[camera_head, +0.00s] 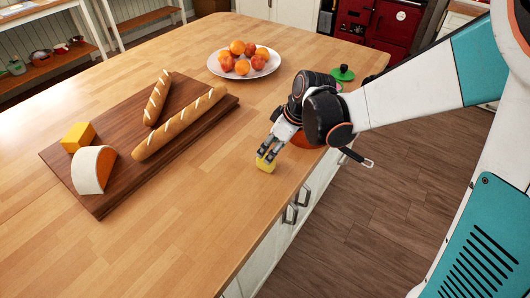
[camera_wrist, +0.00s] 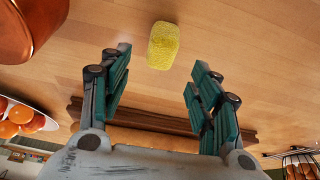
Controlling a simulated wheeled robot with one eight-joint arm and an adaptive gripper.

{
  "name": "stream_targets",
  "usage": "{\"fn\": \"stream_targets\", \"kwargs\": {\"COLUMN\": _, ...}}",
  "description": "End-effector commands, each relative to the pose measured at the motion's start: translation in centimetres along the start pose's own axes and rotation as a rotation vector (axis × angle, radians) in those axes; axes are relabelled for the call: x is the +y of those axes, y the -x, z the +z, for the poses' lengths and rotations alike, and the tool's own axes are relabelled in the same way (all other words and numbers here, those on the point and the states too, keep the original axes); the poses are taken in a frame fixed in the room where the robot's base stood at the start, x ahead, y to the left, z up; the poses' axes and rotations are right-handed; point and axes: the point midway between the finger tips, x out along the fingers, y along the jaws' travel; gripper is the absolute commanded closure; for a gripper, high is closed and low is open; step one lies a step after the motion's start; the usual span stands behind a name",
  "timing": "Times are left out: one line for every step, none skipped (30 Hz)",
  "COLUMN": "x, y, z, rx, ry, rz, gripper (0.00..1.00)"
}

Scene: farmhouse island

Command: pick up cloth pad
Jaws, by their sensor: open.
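The cloth pad (camera_head: 265,166) is a small yellow block with a rough, sponge-like surface. It lies on the wooden island top near its right edge. In the wrist view the pad (camera_wrist: 163,46) is at the upper middle, with bare wood around it. My gripper (camera_head: 268,151) points down just over the pad, and its fingers hide part of it. In the wrist view my gripper (camera_wrist: 160,78) has its two green-padded fingers spread apart with nothing between them. The pad appears beyond the fingertips, roughly centred between them. I cannot tell whether a finger touches it.
A copper pot (camera_wrist: 28,28) stands close by, mostly hidden behind my gripper in the head view. A plate of fruit (camera_head: 216,70) stands farther back, with a green object (camera_head: 342,73) to its right. A dark board (camera_head: 110,203) carries bread and cheese at left. Wood between is clear.

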Motion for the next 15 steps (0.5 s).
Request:
{"fn": "stream_targets", "kwargs": {"x": 0.0, "y": -0.9, "z": 0.0, "rx": 0.000, "ry": 0.001, "rz": 0.000, "gripper": 0.43}}
{"fn": "stream_targets", "kwargs": {"x": 0.0, "y": -1.2, "z": 0.0, "rx": 0.000, "ry": 0.001, "rz": 0.000, "gripper": 0.43}}
{"fn": "stream_targets", "kwargs": {"x": 0.0, "y": -1.5, "z": 0.1, "rx": 0.000, "ry": 0.001, "rz": 0.000, "gripper": 0.43}}
{"fn": "stream_targets", "kwargs": {"x": 0.0, "y": -1.6, "z": 0.0, "rx": 0.000, "ry": 0.000, "rz": 0.000, "gripper": 0.43}}
{"fn": "stream_targets", "kwargs": {"x": 0.0, "y": -1.8, "z": 0.0, "rx": 0.000, "ry": 0.000, "rz": 0.001, "gripper": 0.43}}
{"fn": "stream_targets", "kwargs": {"x": 0.0, "y": -1.9, "z": 0.0, "rx": 0.000, "ry": 0.000, "rz": 0.001, "gripper": 0.43}}
{"fn": "stream_targets", "kwargs": {"x": 0.0, "y": -2.0, "z": 0.0, "rx": 0.000, "ry": 0.000, "rz": 0.001, "gripper": 0.43}}
{"fn": "stream_targets", "kwargs": {"x": 0.0, "y": -2.1, "z": 0.0, "rx": 0.000, "ry": 0.000, "rz": 0.001, "gripper": 0.43}}
{"fn": "stream_targets", "kwargs": {"x": 0.0, "y": -2.3, "z": 0.0, "rx": 0.000, "ry": 0.000, "rz": 0.001, "gripper": 0.43}}
{"fn": "stream_targets", "kwargs": {"x": 0.0, "y": -2.5, "z": 0.1, "rx": 0.000, "ry": 0.000, "rz": 0.001, "gripper": 0.43}}
{"fn": "stream_targets", "kwargs": {"x": 0.0, "y": -2.8, "z": 0.1, "rx": 0.000, "ry": 0.000, "rz": 0.000, "gripper": 0.43}}
{"fn": "stream_targets", "kwargs": {"x": 0.0, "y": -3.3, "z": 0.2, "rx": 0.000, "ry": 0.000, "rz": 0.000, "gripper": 0.43}}
{"fn": "stream_targets", "kwargs": {"x": -0.1, "y": -3.7, "z": 0.2, "rx": 0.000, "ry": 0.000, "rz": 0.000, "gripper": 0.43}}
{"fn": "stream_targets", "kwargs": {"x": -0.1, "y": -4.2, "z": 0.3, "rx": 0.000, "ry": 0.000, "rz": 0.000, "gripper": 0.43}}
{"fn": "stream_targets", "kwargs": {"x": -0.1, "y": -4.8, "z": 0.3, "rx": 0.000, "ry": 0.000, "rz": 0.000, "gripper": 0.43}}
